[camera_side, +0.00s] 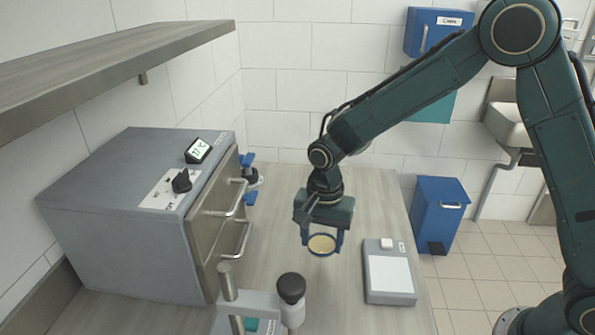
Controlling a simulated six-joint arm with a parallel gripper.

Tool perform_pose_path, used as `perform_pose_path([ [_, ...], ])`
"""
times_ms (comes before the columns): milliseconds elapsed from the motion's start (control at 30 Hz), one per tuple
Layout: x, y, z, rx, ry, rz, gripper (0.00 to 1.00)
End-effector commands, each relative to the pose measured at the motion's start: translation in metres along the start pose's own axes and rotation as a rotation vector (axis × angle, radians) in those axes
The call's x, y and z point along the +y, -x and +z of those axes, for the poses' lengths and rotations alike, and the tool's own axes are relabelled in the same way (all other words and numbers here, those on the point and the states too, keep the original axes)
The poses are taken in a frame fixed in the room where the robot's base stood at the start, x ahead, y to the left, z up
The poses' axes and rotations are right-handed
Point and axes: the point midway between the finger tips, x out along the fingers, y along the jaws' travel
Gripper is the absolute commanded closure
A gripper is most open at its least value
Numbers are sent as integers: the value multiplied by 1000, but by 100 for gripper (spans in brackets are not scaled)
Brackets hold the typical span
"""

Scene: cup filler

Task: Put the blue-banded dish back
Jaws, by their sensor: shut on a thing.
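The blue-banded dish (322,244) is a small round dish with a blue rim and a pale yellow content. It is held level between the fingers of my gripper (322,238), which points down over the bench. The gripper is shut on the dish's sides. The dish appears to be above the bench top, but its exact height is hard to tell from this view.
A grey oven-like cabinet (125,215) with two handled drawers stands left. A scale-like device (389,278) lies right of the dish. A stand with a black knob (291,287) is in front. A shelf (110,65) overhangs the left.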

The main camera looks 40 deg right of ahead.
Motion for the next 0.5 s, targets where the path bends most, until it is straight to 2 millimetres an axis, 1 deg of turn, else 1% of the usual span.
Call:
perform_pose_path([
  [33,0,-5,0,0,0,1,71],
  [100,0,-8,0,0,0,0,71],
  [367,0,-12,0,0,0,0,71],
  [500,1,-24,0,-1,0,3,71],
])
